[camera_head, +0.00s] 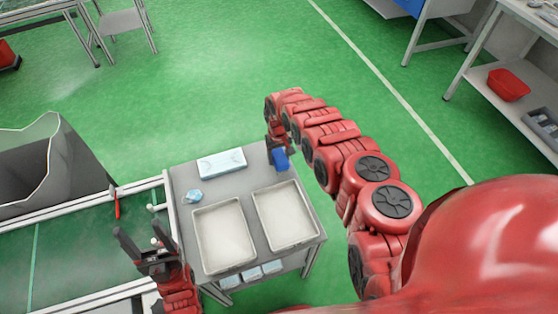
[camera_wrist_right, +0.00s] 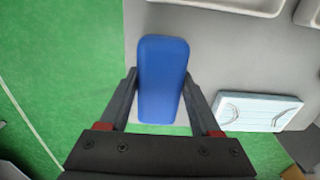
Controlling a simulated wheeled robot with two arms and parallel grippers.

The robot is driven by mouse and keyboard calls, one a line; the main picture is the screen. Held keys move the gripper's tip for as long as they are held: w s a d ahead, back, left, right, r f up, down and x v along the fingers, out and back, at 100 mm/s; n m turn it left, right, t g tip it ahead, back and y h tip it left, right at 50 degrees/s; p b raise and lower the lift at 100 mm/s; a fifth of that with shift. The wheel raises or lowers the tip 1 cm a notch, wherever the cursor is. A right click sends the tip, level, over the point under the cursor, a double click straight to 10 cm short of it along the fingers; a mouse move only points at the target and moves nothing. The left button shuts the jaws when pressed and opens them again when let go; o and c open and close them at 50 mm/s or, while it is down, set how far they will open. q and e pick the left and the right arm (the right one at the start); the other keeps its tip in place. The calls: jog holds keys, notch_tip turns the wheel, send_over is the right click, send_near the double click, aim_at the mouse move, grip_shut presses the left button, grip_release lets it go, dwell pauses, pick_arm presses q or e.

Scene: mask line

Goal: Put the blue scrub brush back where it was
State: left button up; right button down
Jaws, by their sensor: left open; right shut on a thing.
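The blue scrub brush (camera_head: 280,158) is at the far right corner of the small grey table (camera_head: 183,178). My right gripper (camera_head: 275,145) is shut on it. In the right wrist view the brush (camera_wrist_right: 162,80) stands between the two fingers (camera_wrist_right: 160,95), its far part over the grey tabletop (camera_wrist_right: 215,60) and its near part by the table's edge with green floor beyond. I cannot tell whether the brush touches the tabletop. My left gripper (camera_head: 145,243) is open and empty, left of the table.
Two white trays (camera_head: 195,235) (camera_head: 318,232) lie on the table's near half. A light blue mask pack (camera_head: 222,163) and a small crumpled light blue item (camera_head: 193,197) lie behind them. A grey bin (camera_head: 85,170) and a conveyor (camera_head: 60,262) stand to the left.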

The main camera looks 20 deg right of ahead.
jog(key=shift+f+b, duration=0.35)
jog(key=shift+f, duration=0.8)
jog(key=shift+f, duration=0.15)
jog(key=shift+c, duration=0.5)
grip_release()
